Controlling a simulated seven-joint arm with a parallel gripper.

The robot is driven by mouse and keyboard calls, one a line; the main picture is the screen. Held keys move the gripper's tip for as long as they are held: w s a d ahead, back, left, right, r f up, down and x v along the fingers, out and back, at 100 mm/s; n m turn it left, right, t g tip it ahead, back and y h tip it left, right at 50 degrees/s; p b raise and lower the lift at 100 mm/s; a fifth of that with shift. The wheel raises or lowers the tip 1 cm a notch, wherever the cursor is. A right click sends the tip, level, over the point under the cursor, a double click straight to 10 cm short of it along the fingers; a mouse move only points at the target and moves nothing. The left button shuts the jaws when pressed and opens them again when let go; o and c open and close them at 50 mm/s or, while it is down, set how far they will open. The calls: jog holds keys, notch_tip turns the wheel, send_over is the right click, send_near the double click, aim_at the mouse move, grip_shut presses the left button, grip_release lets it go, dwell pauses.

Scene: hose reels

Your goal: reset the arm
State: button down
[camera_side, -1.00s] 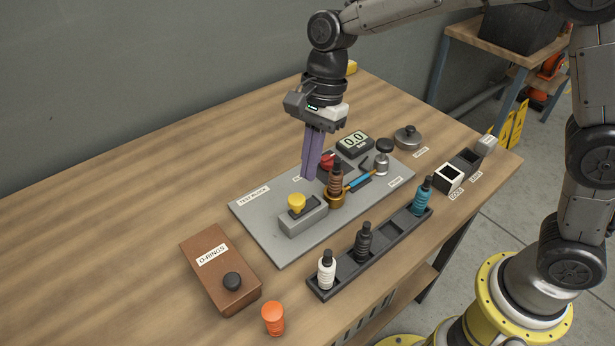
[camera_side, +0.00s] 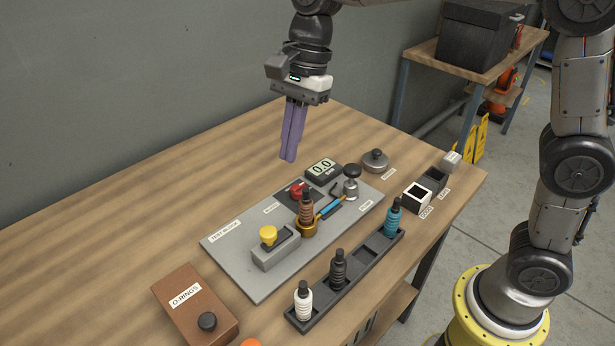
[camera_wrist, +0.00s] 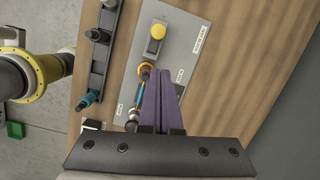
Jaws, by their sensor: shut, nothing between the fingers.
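My gripper (camera_side: 289,158) hangs above the workbench, behind the grey test block plate (camera_side: 230,259). Its two purple fingers are shut together with nothing between them, pointing down and clear of everything. In the wrist view my gripper (camera_wrist: 164,72) reaches over the plate, hiding part of it. A copper-brown fitting (camera_side: 306,207) stands upright in a brass ring on the plate.
A black rack (camera_side: 316,309) in front of the plate holds white (camera_side: 303,301), dark grey (camera_side: 338,269) and teal (camera_side: 393,217) fittings. A brown O-rings box (camera_side: 190,309) is at the front left. Small bins (camera_side: 416,198) stand at the right. The bench's left and back are clear.

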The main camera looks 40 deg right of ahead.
jog(key=s+d+r+n+t+h, duration=0.1)
jog(key=s+d+r+t, duration=0.15)
jog(key=s+d, duration=0.3)
jog(key=s+d+r+n+t, duration=0.1)
jog(key=s+d+r+n, duration=0.15)
jog(key=s+d, duration=0.35)
jog(key=s+d+f+n+t+h, duration=0.2)
jog(key=s+d+f+n, duration=0.2)
jog(key=s+f+n, duration=0.3)
jog(key=s+n, duration=0.3)
jog(key=n, duration=0.2)
jog(key=shift+s+d+f, duration=0.15)
jog(key=shift+f, duration=0.05)
